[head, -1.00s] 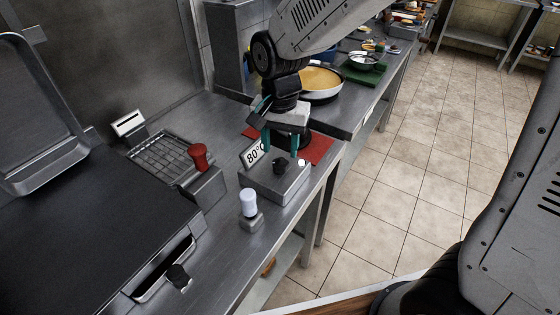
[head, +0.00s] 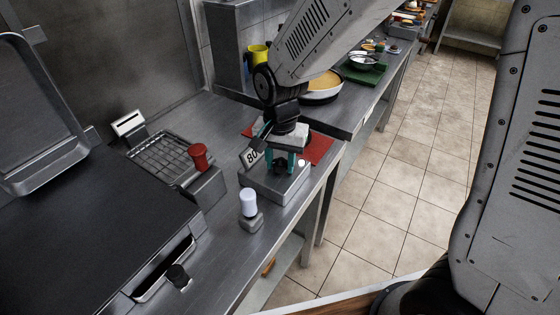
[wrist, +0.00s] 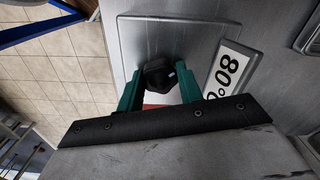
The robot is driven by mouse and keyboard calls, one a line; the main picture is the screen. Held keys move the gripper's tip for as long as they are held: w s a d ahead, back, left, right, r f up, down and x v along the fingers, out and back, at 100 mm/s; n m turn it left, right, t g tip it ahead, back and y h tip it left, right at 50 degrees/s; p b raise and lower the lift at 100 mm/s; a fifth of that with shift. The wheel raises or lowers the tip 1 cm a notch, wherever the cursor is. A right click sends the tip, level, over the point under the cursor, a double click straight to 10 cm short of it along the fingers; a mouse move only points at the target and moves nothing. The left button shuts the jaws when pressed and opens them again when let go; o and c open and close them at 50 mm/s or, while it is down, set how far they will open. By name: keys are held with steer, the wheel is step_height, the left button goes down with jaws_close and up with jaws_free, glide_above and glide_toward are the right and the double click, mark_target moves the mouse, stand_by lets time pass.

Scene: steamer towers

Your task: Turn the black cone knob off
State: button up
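The black cone knob (head: 281,168) stands on the top of a grey metal box (head: 262,189) on the counter. In the wrist view the knob (wrist: 157,76) shows between the two teal fingers of my gripper (wrist: 159,88). The fingers are apart, with a gap visible on each side of the knob. In the head view my gripper (head: 281,161) is low over the box, its fingertips at about knob height and partly covering the knob. The knob's pointing direction is hard to make out.
A sign reading 80 (head: 251,156) stands on the box's left side. A white knob (head: 248,203), a red knob (head: 198,156) and another black knob (head: 178,276) are nearby. A red mat (head: 318,149) and a pan (head: 320,90) lie behind the box.

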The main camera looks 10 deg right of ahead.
steer(key=n, duration=0.5)
steer(key=shift+n, duration=1)
steer(key=n, duration=0.2)
steer(key=shift+n, duration=0.3)
steer(key=n, duration=0.4)
steer(key=shift+f, duration=0.1)
steer(key=shift+n, duration=0.3)
steer(key=n, duration=0.5)
steer(key=shift+s, duration=0.1)
